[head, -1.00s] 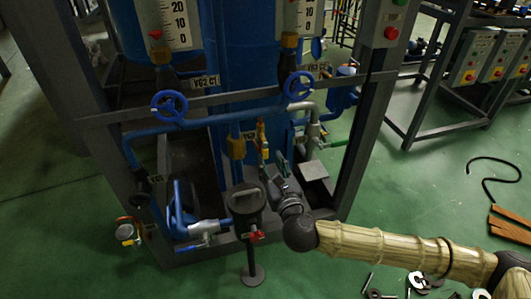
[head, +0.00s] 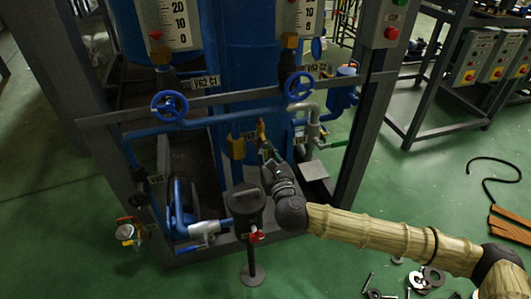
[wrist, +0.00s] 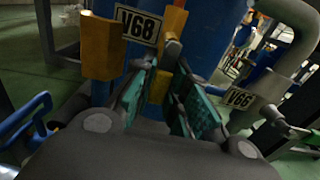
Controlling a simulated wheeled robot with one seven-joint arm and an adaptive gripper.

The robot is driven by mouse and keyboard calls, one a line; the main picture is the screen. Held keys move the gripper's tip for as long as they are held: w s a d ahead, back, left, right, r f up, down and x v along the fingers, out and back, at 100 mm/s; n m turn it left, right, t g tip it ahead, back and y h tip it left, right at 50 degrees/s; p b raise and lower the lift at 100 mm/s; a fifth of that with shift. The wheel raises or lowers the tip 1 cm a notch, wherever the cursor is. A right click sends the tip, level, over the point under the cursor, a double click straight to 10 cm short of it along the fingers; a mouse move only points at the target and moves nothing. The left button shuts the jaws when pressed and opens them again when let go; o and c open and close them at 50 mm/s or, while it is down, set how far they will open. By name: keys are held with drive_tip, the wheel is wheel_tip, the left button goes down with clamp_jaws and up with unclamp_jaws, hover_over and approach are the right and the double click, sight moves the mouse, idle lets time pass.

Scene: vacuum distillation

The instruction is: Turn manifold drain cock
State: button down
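A yellow cock (head: 261,130) stands on the blue manifold pipe. It also shows in the wrist view (wrist: 161,86), behind and between my fingertips, beside a tag reading V68 (wrist: 138,24). Which fitting is the manifold drain cock I cannot tell for certain. A larger yellow block (head: 237,147) hangs just left of it. My gripper (head: 265,150) is just below the cock. In the wrist view my gripper (wrist: 170,65) has its two teal-padded fingers apart, with nothing clearly clamped. Whether a finger touches the yellow part I cannot tell.
Blue handwheels (head: 169,105) and (head: 299,86) sit along the grey frame bar. A dark cylindrical pot (head: 246,205) with a red handle stands below. A grey elbow pipe (wrist: 298,30) and a V66 tag (wrist: 240,98) are close on the right.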

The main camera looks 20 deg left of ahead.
drive_tip(key=shift+n, duration=0.3)
drive_tip(key=shift+w+d+r+n+p, duration=0.35)
drive_tip(key=shift+d+r+n+p, duration=0.25)
drive_tip(key=shift+n, duration=2.25)
drive_tip(key=shift+w+d+r+n+p, duration=0.35)
drive_tip(key=shift+r+n+p, duration=0.4)
drive_tip(key=shift+n, duration=2.15)
drive_tip(key=shift+w+d+r+n+p, duration=0.3)
drive_tip(key=shift+d+r+n+p, duration=0.35)
drive_tip(key=shift+n, duration=2.2)
drive_tip(key=shift+a+f, duration=0.1)
drive_tip(key=shift+f, duration=0.05)
drive_tip(key=c, duration=1.4)
unclamp_jaws()
